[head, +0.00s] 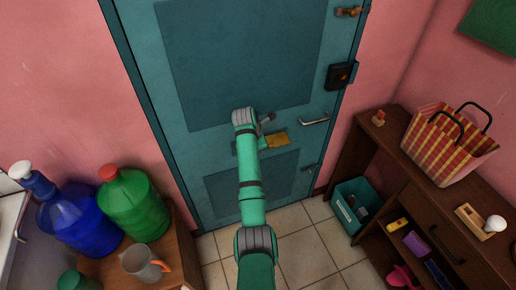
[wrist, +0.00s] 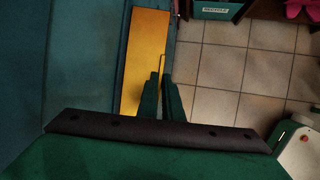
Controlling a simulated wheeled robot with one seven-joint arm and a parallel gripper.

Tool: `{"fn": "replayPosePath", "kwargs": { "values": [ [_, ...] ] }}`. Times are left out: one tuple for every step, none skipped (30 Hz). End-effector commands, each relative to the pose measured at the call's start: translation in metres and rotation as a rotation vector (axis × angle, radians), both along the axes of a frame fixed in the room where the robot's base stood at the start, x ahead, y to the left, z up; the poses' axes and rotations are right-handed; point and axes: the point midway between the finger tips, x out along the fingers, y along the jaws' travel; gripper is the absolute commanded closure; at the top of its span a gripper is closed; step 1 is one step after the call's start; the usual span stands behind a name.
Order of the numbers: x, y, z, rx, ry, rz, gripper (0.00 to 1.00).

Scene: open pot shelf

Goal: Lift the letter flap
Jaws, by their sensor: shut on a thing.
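The teal door (head: 245,60) carries a brass letter flap (head: 279,139) at about mid-width, below its big upper panel. My arm reaches across the floor to it, and my gripper (head: 266,136) is at the flap, hiding its left part. In the wrist view the flap is a long yellow plate (wrist: 146,50). My gripper's two dark green fingers (wrist: 162,85) are close together at its right edge, with a thin yellow edge between them. My gripper is shut on the flap. How far the flap is tilted I cannot tell.
A door handle (head: 314,121) and a dark lock box (head: 341,75) sit right of the flap. A teal recycle bin (head: 352,205) and a brown shelf (head: 420,200) stand at the right. Blue (head: 75,222) and green (head: 133,205) bottles stand at the left. Tiled floor is clear between.

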Motion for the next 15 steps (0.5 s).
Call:
{"fn": "replayPosePath", "kwargs": {
  "values": [
    [-0.0002, -0.0005, 0.0002, -0.005, 0.019, 0.0, 1.0],
    [-0.0004, -0.0011, 0.0001, -0.008, 0.028, -0.001, 1.0],
    [-0.0006, -0.0018, 0.0006, -0.011, 0.036, -0.002, 1.0],
    [-0.0005, -0.0021, 0.001, -0.012, 0.042, -0.003, 1.0],
    [-0.0006, -0.0026, 0.0013, -0.014, 0.048, -0.003, 1.0],
    [-0.0005, -0.003, 0.0015, -0.016, 0.053, -0.004, 1.0],
    [-0.0005, -0.0033, 0.0016, -0.017, 0.056, -0.004, 1.0],
    [-0.0006, -0.0035, 0.0016, -0.017, 0.058, -0.004, 1.0],
    [-0.0006, -0.0037, 0.0016, -0.018, 0.061, -0.005, 1.0],
    [-0.0007, -0.0038, 0.0015, -0.018, 0.063, -0.005, 1.0],
    [-0.0008, -0.0039, 0.0015, -0.018, 0.063, -0.005, 1.0],
    [-0.0009, -0.0039, 0.0013, -0.018, 0.064, -0.005, 1.0],
    [-0.001, -0.0039, 0.0012, -0.019, 0.066, -0.005, 1.0],
    [-0.0011, -0.0039, 0.0012, -0.019, 0.066, -0.005, 1.0],
    [-0.0011, -0.0038, 0.001, -0.019, 0.066, -0.005, 1.0]
  ]
}}
